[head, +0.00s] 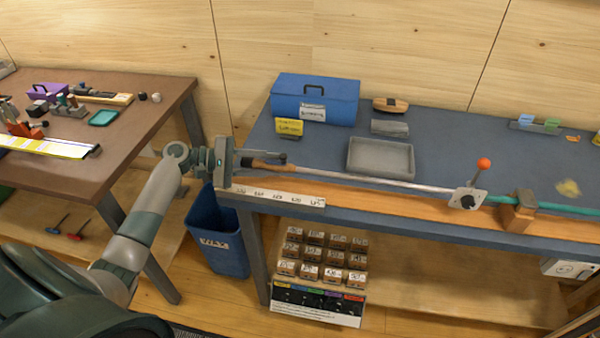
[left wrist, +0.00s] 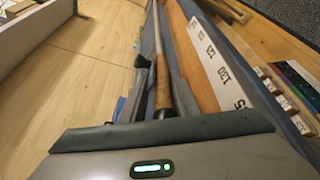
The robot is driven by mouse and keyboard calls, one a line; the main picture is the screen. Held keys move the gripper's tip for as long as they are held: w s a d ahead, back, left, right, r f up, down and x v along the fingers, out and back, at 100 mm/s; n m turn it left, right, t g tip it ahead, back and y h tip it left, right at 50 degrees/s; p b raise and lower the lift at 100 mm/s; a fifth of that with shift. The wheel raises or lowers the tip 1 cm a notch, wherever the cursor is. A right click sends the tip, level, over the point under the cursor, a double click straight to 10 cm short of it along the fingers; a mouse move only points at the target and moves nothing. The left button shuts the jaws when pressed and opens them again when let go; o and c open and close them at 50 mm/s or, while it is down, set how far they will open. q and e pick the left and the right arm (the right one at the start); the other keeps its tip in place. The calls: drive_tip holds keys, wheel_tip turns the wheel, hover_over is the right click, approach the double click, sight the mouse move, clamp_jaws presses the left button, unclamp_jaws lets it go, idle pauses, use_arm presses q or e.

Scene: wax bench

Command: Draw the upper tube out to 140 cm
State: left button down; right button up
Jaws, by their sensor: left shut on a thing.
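The upper tube (head: 375,180) is a thin silvery pole lying along the bench. Its left end has a brown grip (head: 262,165), which also shows in the left wrist view (left wrist: 163,82). My left gripper (head: 270,160) is shut on this grip at the bench's left end. The tube's right end meets a pale clamp plate (head: 459,200) with a black knob and an orange-tipped lever (head: 483,166) standing up. A teal tube (head: 560,208) continues right from there. A white number scale (head: 275,194) runs along the front left edge; 120 and 125 read in the left wrist view (left wrist: 222,72).
A wooden block (head: 516,218) supports the teal tube. A grey tray (head: 380,158), a blue toolbox (head: 315,100) and a yellow box (head: 289,128) stand behind the tube. A blue bin (head: 218,235) stands below my left gripper. A brown table (head: 130,150) is at left.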

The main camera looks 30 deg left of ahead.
sight(243, 163)
use_arm(q)
drive_tip(key=a, duration=0.1)
drive_tip(key=s+a, duration=0.1)
drive_tip(key=a+f, duration=0.1)
drive_tip(key=shift+s+a+f+b, duration=0.1)
drive_tip(key=shift+s+a+b, duration=0.05)
drive_tip(key=shift+s+b, duration=0.15)
drive_tip(key=shift+a, duration=0.1)
use_arm(e)
drive_tip(key=shift+w+f, duration=0.4)
drive_tip(key=shift+f, duration=0.15)
use_arm(q)
drive_tip(key=c, duration=1.5)
unclamp_jaws()
drive_tip(key=shift+a, duration=0.1)
drive_tip(key=shift+c, duration=0.2)
drive_tip(key=shift+a, duration=0.1)
use_arm(e)
drive_tip(key=shift+a, duration=0.1)
use_arm(q)
drive_tip(key=shift+w+r, duration=0.1)
drive_tip(key=shift+r, duration=0.3)
use_arm(e)
drive_tip(key=shift+r, duration=0.1)
use_arm(q)
drive_tip(key=shift+a, duration=0.15)
